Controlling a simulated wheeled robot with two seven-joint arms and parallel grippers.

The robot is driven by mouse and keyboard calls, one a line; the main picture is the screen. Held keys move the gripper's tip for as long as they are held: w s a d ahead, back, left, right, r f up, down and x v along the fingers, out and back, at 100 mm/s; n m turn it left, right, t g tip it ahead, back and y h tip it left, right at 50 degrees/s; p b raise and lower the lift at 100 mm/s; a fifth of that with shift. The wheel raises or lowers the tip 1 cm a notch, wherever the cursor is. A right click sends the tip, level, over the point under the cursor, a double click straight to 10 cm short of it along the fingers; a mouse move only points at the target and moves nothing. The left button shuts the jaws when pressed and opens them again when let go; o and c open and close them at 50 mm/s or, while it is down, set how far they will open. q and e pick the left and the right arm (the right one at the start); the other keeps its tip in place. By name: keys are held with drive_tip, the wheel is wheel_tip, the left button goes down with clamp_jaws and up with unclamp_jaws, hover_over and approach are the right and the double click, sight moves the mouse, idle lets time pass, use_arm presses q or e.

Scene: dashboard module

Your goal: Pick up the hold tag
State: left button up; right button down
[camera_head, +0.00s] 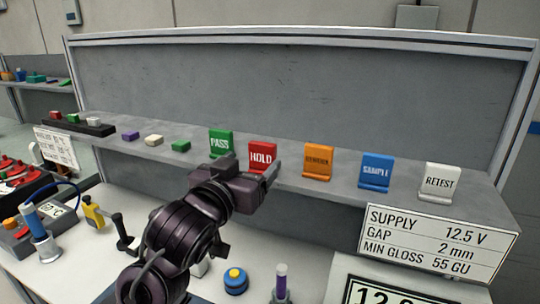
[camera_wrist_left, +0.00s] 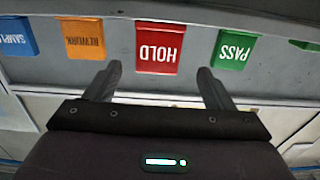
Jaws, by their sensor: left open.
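The red hold tag (camera_head: 262,155) stands upright on the grey shelf, between the green PASS tag (camera_head: 221,142) and the orange tag (camera_head: 317,160). My left gripper (camera_head: 262,178) is just in front of it and covers its lower part in the head view. In the left wrist view the hold tag (camera_wrist_left: 160,48) appears upside down, straight ahead between the two open fingers (camera_wrist_left: 158,80). The fingertips are apart from the tag, with nothing between them. My right gripper is not in view.
The blue SAMPLE tag (camera_head: 376,170) and white RETEST tag (camera_head: 440,181) stand farther right on the shelf (camera_head: 335,189). Small purple, cream and green blocks lie left of the PASS tag. Below are a yellow-capped blue jar (camera_head: 235,280) and a specification sign (camera_head: 437,243).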

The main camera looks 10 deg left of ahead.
sight(261, 152)
use_arm(q)
drive_tip(key=shift+w+r, duration=0.2)
drive_tip(key=shift+r, duration=0.05)
drive_tip(key=shift+w+d+r+p, duration=0.15)
drive_tip(key=shift+w+d+p, duration=0.05)
drive_tip(key=shift+w+p, duration=0.3)
drive_tip(key=w, duration=0.2)
drive_tip(key=w+d+p, duration=0.1)
drive_tip(key=w, duration=0.1)
drive_tip(key=shift+w+f, duration=0.1)
drive_tip(key=shift+f, duration=0.1)
drive_tip(key=shift+w, duration=0.2)
drive_tip(key=shift+s, duration=0.1)
drive_tip(key=shift+f, duration=0.1)
drive_tip(key=c, duration=0.8)
drive_tip(key=shift+c, duration=1.3)
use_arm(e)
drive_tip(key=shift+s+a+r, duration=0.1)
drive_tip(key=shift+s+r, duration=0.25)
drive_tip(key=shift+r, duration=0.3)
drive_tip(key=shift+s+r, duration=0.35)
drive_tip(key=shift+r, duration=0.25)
